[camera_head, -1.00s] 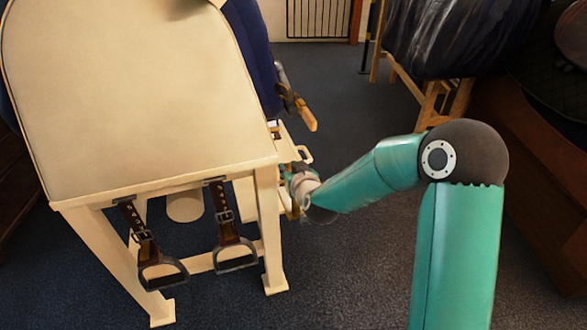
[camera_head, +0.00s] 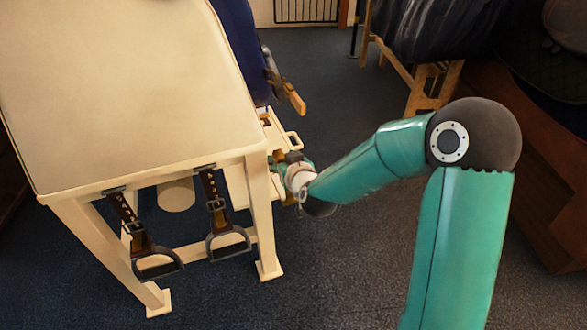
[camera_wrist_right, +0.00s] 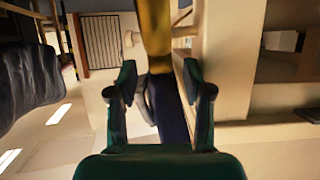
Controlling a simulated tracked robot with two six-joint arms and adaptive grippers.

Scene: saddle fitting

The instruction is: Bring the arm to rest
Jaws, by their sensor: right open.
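My right arm, teal with dark joints, reaches in from the lower right of the head view. Its wrist is beside the right side of the cream saddle stand (camera_head: 110,80). My right gripper (camera_head: 283,166) is small there and partly hidden by the wrist. In the right wrist view my right gripper (camera_wrist_right: 160,90) is open, its two dark green fingers apart. A yellow-brown bar (camera_wrist_right: 154,30) and a dark blue shape show beyond and between the fingers; I cannot tell if anything touches. My left gripper is not in view.
Two stirrups (camera_head: 155,268) hang on brown straps from the stand's front edge. A wooden-handled tool (camera_head: 290,95) sticks out from the stand's right side. A dark-covered wooden rack (camera_head: 425,35) is at the back right. Grey carpet (camera_head: 340,270) lies clear around my arm.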

